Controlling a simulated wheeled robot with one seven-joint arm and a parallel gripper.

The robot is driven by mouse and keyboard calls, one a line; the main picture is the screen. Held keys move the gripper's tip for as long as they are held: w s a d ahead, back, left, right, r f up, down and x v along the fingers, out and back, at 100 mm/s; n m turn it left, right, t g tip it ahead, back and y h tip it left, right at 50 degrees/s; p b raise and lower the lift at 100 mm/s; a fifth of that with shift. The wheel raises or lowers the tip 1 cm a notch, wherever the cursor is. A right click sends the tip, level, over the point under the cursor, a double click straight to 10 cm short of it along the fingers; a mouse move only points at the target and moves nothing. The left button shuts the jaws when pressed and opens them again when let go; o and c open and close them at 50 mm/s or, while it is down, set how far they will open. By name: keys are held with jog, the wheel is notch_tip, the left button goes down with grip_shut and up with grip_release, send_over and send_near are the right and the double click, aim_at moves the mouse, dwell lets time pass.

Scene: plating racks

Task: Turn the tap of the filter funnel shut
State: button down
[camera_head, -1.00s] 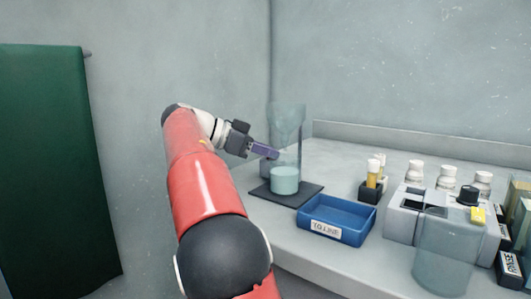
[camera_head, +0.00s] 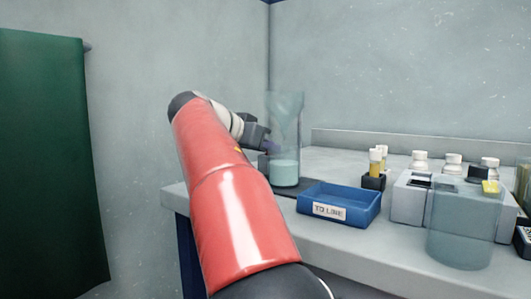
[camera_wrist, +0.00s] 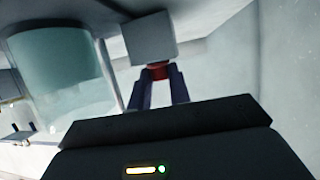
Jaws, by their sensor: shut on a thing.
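The clear filter funnel (camera_head: 285,112) stands at the back left of the bench. My gripper (camera_head: 271,147) is at the left side of the funnel, partly hidden by my arm. In the wrist view my gripper (camera_wrist: 160,80) has its two dark fingers closed on a small red part, the tap (camera_wrist: 157,70), just under a pale grey block (camera_wrist: 148,40). The turn of the tap cannot be read clearly.
A blue tray (camera_head: 340,204) labelled "TO LINE" sits right of the funnel's dark base. Behind it is a small black rack (camera_head: 373,181) with yellow vials. A grey box with white-capped bottles and a large clear beaker (camera_head: 462,228) stand at the right.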

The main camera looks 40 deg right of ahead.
dwell(0.3)
jog(key=c, duration=1.3)
grip_release()
jog(key=shift+a, duration=0.1)
jog(key=v, duration=0.7)
jog(key=shift+a+r, duration=0.2)
jog(key=shift+a, duration=0.1)
jog(key=shift+s, duration=0.15)
